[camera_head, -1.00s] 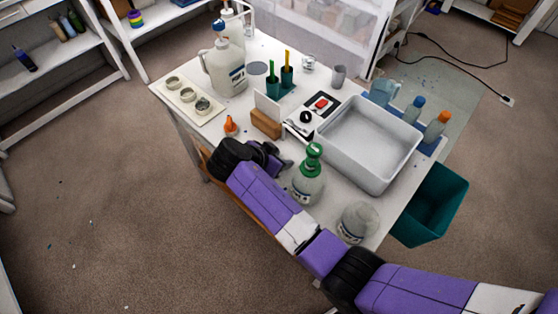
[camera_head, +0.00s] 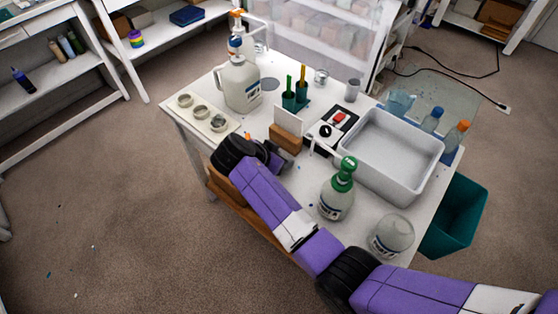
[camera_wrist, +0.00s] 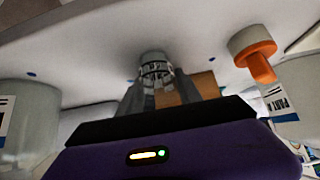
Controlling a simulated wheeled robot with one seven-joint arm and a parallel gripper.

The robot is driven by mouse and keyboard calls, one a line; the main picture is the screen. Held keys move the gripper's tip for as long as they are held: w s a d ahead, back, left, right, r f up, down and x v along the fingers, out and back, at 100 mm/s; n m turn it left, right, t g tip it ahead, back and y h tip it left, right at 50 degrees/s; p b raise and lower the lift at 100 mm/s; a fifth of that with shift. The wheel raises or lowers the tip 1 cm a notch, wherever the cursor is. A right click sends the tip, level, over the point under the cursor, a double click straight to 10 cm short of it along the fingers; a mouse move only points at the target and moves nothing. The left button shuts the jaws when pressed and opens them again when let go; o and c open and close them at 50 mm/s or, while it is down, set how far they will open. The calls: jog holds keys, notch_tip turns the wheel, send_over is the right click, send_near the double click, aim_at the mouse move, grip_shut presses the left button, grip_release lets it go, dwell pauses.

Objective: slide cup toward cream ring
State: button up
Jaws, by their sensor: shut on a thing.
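My gripper (camera_wrist: 158,88) is shut on a small clear cup (camera_wrist: 155,68) with dark markings, at the table surface in the wrist view. In the head view my gripper (camera_head: 278,158) is at the table's near left edge, beside a wooden block, and hides the cup.
The wooden block with a white card (camera_head: 285,138) stands just behind my gripper. A green-capped bottle (camera_head: 337,195) and a clear rounded container (camera_head: 391,235) stand to the right.

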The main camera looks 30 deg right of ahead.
jog(key=o, duration=1.4)
jog(key=shift+b+v, duration=0.45)
jog(key=shift+v, duration=3.5)
jog(key=shift+w, duration=0.1)
